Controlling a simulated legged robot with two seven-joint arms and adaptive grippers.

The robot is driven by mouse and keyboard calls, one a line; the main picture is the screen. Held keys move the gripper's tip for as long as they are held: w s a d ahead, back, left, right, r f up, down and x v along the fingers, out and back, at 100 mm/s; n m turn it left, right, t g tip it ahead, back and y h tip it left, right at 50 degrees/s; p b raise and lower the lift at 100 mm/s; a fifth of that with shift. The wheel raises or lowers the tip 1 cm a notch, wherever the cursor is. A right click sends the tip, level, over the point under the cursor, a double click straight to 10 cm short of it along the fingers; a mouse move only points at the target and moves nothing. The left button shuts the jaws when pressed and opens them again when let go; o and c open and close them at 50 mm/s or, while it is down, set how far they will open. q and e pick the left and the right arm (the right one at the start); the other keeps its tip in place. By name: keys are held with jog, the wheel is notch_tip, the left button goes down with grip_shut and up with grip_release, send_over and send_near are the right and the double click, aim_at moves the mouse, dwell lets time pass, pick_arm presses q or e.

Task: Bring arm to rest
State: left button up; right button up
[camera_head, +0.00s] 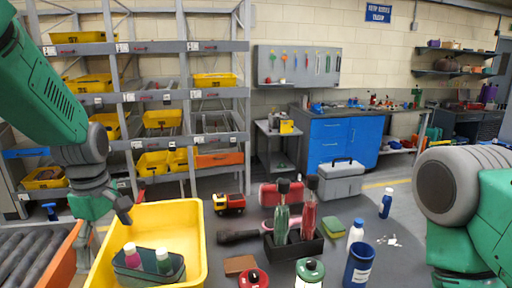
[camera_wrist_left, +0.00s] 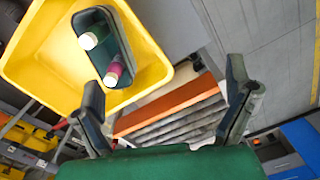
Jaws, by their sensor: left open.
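My left arm comes in from the left in the head view, and its left gripper (camera_head: 104,212) hangs beside the left edge of a yellow tray (camera_head: 192,218). In the left wrist view the two fingers of this gripper (camera_wrist_left: 165,85) stand wide apart with nothing held between them. The tray also shows in the left wrist view (camera_wrist_left: 30,62). Inside it sits a dark teal container (camera_head: 170,272) with a pink bottle (camera_head: 131,260) and a green bottle (camera_head: 164,263). My right arm shows at the right edge of the head view; its gripper is out of view.
A roller conveyor (camera_head: 28,250) with an orange side lies at the left, by the gripper. Shelving stands behind.

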pick_arm(q)
jog(key=s+a+f+m, duration=0.1)
jog(key=s+f+m, duration=0.4)
jog(key=f, duration=0.6)
jog(key=s+f+m, duration=0.3)
jog(key=s+f, duration=0.5)
jog(key=f, duration=0.3)
jog(key=s+d+f+m, duration=0.2)
jog(key=s+f+m, duration=0.2)
jog(key=s, duration=0.5)
jog(key=s+d+f+m, duration=0.1)
jog(key=s+f+m, duration=0.35)
jog(key=s, duration=0.55)
jog(key=w+d+f+b, duration=0.1)
jog(key=w+f+b, duration=0.2)
jog(key=f+b, duration=1.2)
jog(key=shift+f+t+b, duration=0.15)
jog(key=shift+t+b, duration=0.15)
jog(key=shift+b, duration=0.35)
pick_arm(e)
notch_tip(320, 180, down, 17)
jog(key=shift+d+r, duration=0.2)
jog(key=shift+d, duration=0.2)
